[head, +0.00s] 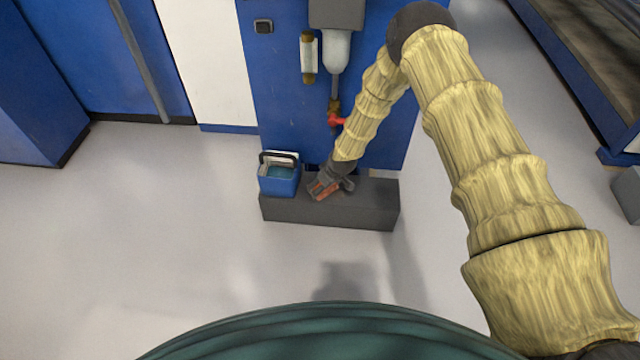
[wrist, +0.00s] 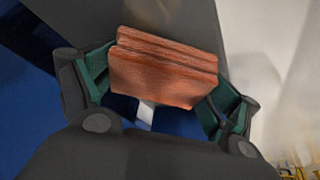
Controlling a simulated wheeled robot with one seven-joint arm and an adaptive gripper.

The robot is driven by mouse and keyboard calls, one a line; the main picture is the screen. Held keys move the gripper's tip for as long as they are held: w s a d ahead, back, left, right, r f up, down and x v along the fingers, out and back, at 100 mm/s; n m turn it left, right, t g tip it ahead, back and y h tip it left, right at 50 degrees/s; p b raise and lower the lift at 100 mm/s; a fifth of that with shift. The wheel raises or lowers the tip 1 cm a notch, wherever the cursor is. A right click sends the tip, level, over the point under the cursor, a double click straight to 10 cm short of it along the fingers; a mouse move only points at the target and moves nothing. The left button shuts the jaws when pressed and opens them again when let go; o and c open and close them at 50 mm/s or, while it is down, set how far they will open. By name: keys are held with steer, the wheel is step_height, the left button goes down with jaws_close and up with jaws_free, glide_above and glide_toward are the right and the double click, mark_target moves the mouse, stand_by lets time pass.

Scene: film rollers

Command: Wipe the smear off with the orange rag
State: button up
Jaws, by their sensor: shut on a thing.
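My gripper (wrist: 160,95) is shut on the orange rag (wrist: 165,75), a folded, block-like bundle held between the two green-lined fingers in the wrist view. In the head view the rag (head: 322,188) is at or just above the top of a dark grey step (head: 330,213), with my gripper (head: 326,184) over it. I cannot tell whether the rag touches the step. No smear can be made out in either view; it may be hidden or too small to see.
A blue bucket (head: 279,182) with a dark handle stands left of the gripper by the step. Behind is a blue panel (head: 285,90) with a filter bowl (head: 336,50), a pipe and a red valve handle (head: 336,121). Open grey floor (head: 130,240) lies left and in front.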

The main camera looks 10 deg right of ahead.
mark_target(335, 187)
steer(key=shift+s+d+f+p, duration=0.1)
steer(key=shift+s+d, duration=0.1)
steer(key=shift+d, duration=0.5)
steer(key=shift+s+d+p, duration=0.1)
steer(key=shift+s+d, duration=0.15)
steer(key=shift+d, duration=0.4)
steer(key=shift+s+d+f+p, duration=0.1)
steer(key=shift+s+d, duration=0.1)
steer(key=shift+d, duration=0.5)
steer(key=shift+s+d+r+p, duration=0.1)
steer(key=shift+s+d+p, duration=0.15)
steer(key=shift+d, duration=0.65)
steer(key=shift+s+d+r+p, duration=0.1)
steer(key=shift+s+d, duration=0.15)
steer(key=shift+d, duration=0.65)
steer(key=shift+r+p, duration=2)
steer(key=shift+r, duration=0.95)
steer(key=shift+r+p, duration=1.1)
steer(key=shift+r, duration=0.45)
